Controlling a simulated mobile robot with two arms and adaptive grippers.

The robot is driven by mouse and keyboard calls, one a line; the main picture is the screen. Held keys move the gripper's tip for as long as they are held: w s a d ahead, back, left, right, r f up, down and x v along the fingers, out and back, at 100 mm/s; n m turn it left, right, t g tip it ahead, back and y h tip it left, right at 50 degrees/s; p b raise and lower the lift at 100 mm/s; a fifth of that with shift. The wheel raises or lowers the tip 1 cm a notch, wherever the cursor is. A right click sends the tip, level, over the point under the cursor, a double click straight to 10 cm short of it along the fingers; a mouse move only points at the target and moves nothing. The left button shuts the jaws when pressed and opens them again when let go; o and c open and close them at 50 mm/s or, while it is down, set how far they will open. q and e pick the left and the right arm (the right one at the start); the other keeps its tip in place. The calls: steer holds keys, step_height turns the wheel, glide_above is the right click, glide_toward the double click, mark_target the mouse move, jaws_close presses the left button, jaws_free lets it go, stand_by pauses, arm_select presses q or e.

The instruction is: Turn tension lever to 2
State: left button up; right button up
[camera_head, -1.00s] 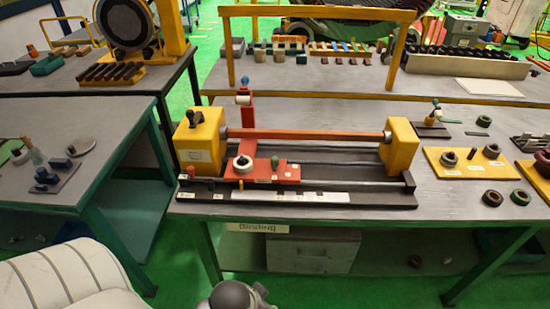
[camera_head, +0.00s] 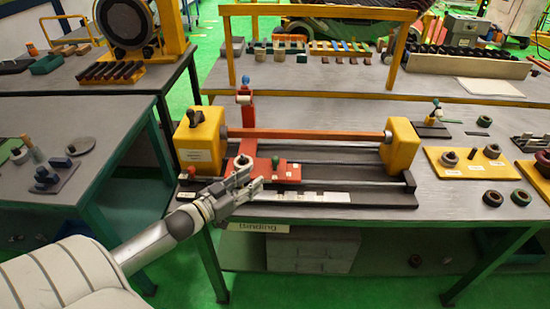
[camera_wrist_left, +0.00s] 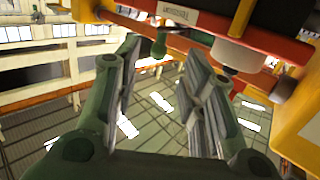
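The winding machine carries a red carriage (camera_head: 262,174) with a green-knobbed lever (camera_head: 276,162) and, to its left, a pale round knob (camera_head: 243,162). My left gripper (camera_head: 252,177) is at the carriage's front left, close to the pale knob. In the left wrist view its two fingers (camera_wrist_left: 163,56) are apart with nothing between them. The green knob (camera_wrist_left: 158,48) shows beyond the fingertips, beside a label (camera_wrist_left: 180,18) that seems to read "TENSION". The pale knob (camera_wrist_left: 237,58) is to its right there. The lever's number setting is too small to read. My right gripper is out of view.
Yellow end blocks (camera_head: 200,143) and (camera_head: 400,146) flank the carriage, with an orange-red bar (camera_head: 310,134) between them. A red upright post (camera_head: 246,112) rises behind it. A yellow plate with rings (camera_head: 450,170) lies to the right on the table.

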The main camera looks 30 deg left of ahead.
mark_target(273, 159)
arm_select(q)
steer(key=shift+m+t+h, duration=0.3)
steer(key=shift+h, duration=0.2)
steer(key=x, duration=0.3)
steer(key=r+p+x, duration=0.1)
steer(key=x, duration=0.3)
steer(key=r+p+x, duration=0.1)
steer(key=x, duration=0.3)
steer(key=shift+a, duration=0.35)
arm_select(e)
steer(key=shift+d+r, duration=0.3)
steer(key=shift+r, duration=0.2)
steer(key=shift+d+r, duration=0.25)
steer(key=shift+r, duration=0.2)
arm_select(q)
steer(key=shift+c, duration=0.3)
jaws_close()
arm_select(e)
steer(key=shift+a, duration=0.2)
